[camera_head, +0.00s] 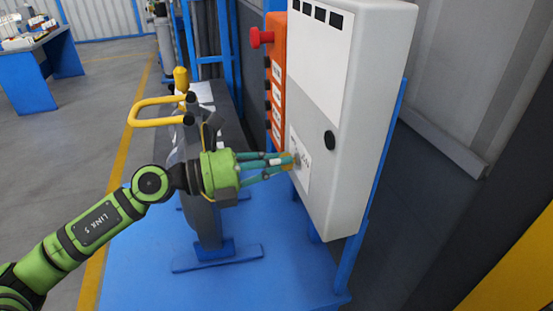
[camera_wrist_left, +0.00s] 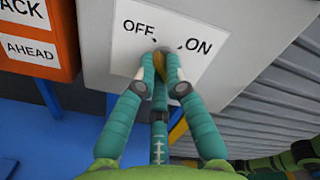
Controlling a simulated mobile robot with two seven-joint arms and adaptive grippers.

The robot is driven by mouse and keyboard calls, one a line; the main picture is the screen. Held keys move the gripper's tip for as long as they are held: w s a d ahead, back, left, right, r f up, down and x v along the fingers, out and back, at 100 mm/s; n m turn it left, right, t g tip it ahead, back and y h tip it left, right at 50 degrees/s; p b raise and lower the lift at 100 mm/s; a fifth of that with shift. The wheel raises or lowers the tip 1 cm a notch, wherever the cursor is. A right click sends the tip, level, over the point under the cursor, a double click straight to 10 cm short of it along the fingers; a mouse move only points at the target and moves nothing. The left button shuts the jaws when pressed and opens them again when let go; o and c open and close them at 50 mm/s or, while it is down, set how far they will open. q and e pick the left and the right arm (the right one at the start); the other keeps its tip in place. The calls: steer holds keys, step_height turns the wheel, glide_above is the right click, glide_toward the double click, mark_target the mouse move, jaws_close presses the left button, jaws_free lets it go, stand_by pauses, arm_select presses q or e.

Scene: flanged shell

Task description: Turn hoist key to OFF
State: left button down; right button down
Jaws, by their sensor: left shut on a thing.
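The hoist key (camera_wrist_left: 161,66) is a small yellow-and-dark piece on the white OFF/ON label (camera_wrist_left: 206,68) of a light grey cabinet (camera_head: 342,97). My left gripper (camera_wrist_left: 159,84) is shut on the key, its teal fingers around it and hiding much of it. In the head view the left gripper (camera_head: 289,162) reaches the lower front face of the cabinet, with a bit of orange-yellow key between the fingertips. The key's visible top lies just below the dark mark beside OFF, left of the mark beside ON. Its exact angle is partly hidden. My right gripper is out of view.
An orange button box (camera_head: 277,85) with a red knob (camera_head: 261,37) stands left of the cabinet. A grey machine with a yellow handle (camera_head: 150,103) stands behind my left arm on a blue base (camera_head: 150,262). Open floor lies further left.

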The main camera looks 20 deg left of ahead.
arm_select(q)
steer(key=c, duration=1.3)
jaws_free()
steer(key=shift+s+a+f, duration=0.1)
steer(key=shift+s+a, duration=0.1)
steer(key=shift+a, duration=0.15)
steer(key=v, duration=1.1)
steer(key=shift+s, duration=0.1)
